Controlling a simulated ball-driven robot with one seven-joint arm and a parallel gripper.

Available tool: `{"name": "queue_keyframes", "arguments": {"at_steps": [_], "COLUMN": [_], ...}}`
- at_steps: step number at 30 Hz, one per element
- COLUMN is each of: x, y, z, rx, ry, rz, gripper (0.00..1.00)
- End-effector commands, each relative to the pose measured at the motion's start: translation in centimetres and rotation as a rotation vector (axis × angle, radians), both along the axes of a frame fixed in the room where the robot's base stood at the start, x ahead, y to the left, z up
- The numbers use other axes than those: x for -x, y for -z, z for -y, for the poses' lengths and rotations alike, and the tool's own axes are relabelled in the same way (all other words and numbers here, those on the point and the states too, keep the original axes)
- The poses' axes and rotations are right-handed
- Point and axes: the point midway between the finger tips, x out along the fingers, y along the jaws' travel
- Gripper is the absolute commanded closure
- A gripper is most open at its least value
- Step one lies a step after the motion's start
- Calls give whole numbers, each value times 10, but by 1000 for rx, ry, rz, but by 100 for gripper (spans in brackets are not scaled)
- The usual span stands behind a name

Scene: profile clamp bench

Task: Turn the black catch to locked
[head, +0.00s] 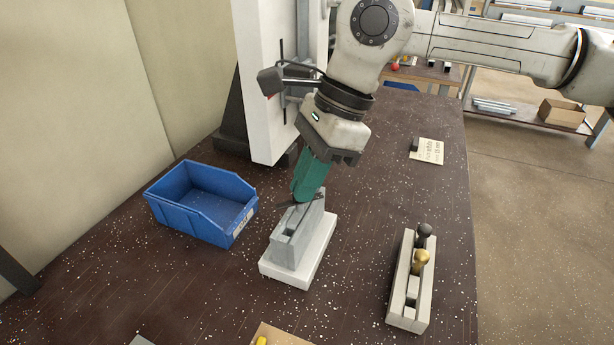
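A grey clamp block (292,240) stands on a white base (309,262) in the middle of the bench. A thin dark piece (285,204), which looks like the black catch, lies across its top near the left side. Most of it is hidden, so I cannot tell its turn position. My gripper (300,198) reaches down from above with its green end at the top of the block, touching or very close to the dark piece. The fingers overlap in this view, and I cannot tell whether they are open or shut.
A blue bin (232,222) stands left of the block. A pale slotted holder (396,293) with a black and a brass knob stands at right. A white column (255,110) with a black-handled lever rises behind. A paper note (430,154) lies at back right.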

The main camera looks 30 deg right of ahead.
Motion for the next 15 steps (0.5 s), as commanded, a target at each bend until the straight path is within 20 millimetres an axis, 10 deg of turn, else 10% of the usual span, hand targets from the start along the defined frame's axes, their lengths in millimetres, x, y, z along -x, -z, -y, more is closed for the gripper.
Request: {"name": "queue_keyframes", "arguments": {"at_steps": [15], "x": [-6], "y": [0], "z": [-1], "rx": [-1], "ry": [-483], "rz": [2], "gripper": [100]}}
